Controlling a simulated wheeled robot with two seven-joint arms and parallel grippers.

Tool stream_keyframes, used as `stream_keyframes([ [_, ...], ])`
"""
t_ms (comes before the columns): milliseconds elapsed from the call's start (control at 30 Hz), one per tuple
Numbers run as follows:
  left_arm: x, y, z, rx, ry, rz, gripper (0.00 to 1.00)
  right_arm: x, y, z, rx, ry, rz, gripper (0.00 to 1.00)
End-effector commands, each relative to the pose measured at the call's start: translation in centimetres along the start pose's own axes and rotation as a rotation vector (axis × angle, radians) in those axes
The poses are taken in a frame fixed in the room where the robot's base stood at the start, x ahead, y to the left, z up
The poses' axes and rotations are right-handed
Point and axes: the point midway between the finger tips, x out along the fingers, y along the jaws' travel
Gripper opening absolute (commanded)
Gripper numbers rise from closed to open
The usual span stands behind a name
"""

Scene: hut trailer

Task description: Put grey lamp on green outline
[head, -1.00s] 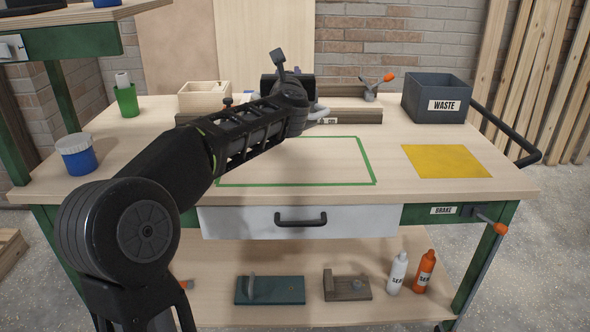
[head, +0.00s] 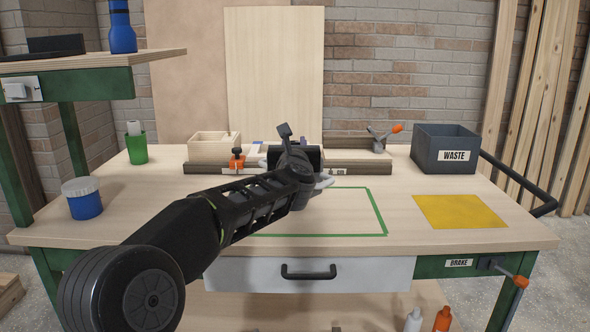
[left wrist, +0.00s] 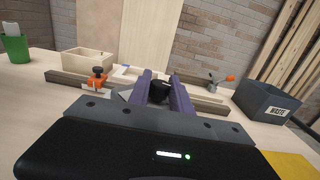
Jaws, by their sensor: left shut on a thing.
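The green outline (head: 320,235) is a taped rectangle on the bench top. My arm covers its left part. My left gripper (head: 318,180) is above the bench by the outline's far edge, mostly hidden behind my own wrist. In the left wrist view its fingers (left wrist: 162,84) are closed on a small dark thing (left wrist: 160,92), apparently part of the grey lamp. The rest of the lamp is hidden. I cannot tell how high it is held. My right gripper is not in view.
Behind the outline are a wooden box (head: 208,147), an orange-and-black clamp (head: 237,160) and a dark rail (head: 375,170). A grey waste bin (head: 436,150) and yellow square (head: 460,211) are on the right. A blue jar (head: 83,200) and green cup (head: 137,149) are left.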

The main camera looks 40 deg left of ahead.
Motion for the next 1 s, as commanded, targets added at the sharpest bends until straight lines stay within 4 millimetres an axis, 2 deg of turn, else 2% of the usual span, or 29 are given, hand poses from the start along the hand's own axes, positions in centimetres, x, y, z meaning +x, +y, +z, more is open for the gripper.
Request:
stream_keyframes([
  [133,0.0,0.0,0.3,-0.001,-0.003,0.0,0.0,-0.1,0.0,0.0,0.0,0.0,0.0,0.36],
  [233,0.0,0.0,-0.4,0.0,-0.002,0.0,0.0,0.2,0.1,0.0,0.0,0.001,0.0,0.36],
  [533,0.0,0.0,-4.7,0.001,-0.002,0.001,0.0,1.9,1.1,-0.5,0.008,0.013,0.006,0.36],
  [800,0.0,0.0,-4.8,-0.001,-0.001,0.0,0.0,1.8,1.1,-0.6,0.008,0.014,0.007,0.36],
  [833,0.0,0.0,-5.0,-0.001,0.002,-0.001,0.27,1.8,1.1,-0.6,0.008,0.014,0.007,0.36],
  [1000,0.0,0.0,-5.0,-0.001,0.001,-0.001,0.41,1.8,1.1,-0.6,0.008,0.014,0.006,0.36],
])
